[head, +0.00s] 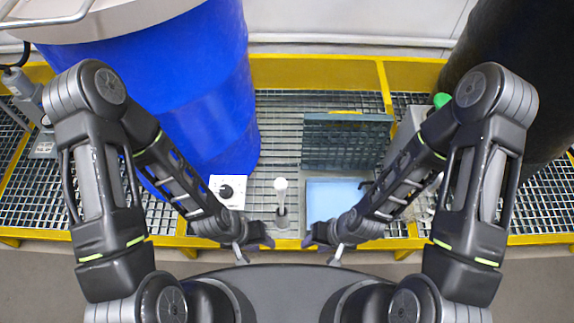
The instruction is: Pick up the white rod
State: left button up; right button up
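A slim upright piece with a round white top, apparently the white rod (281,186), stands near the front of the grated platform. Its lower part is in or against a small dark holder (282,216). My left gripper (253,243) is in front of it and to the left, with its fingers apart and nothing visible between them. My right gripper (322,243) is in front of it and to the right, also with its fingers apart and empty. Neither gripper touches the rod.
A white box with a black knob (228,191) sits left of the rod. A light blue tray (335,197) lies to its right, with a dark slatted panel (345,142) behind. A blue drum (195,85) and a black drum (525,80) flank the yellow-edged grating.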

aim_at(281, 184)
jog(key=l+u, duration=0.15)
jog(key=l, duration=0.55)
jog(key=l+u, duration=0.15)
jog(key=l, duration=0.55)
jog(key=l+u, duration=0.1)
jog(key=l, duration=0.55)
jog(key=k+l+u, duration=0.15)
jog(key=l, duration=0.55)
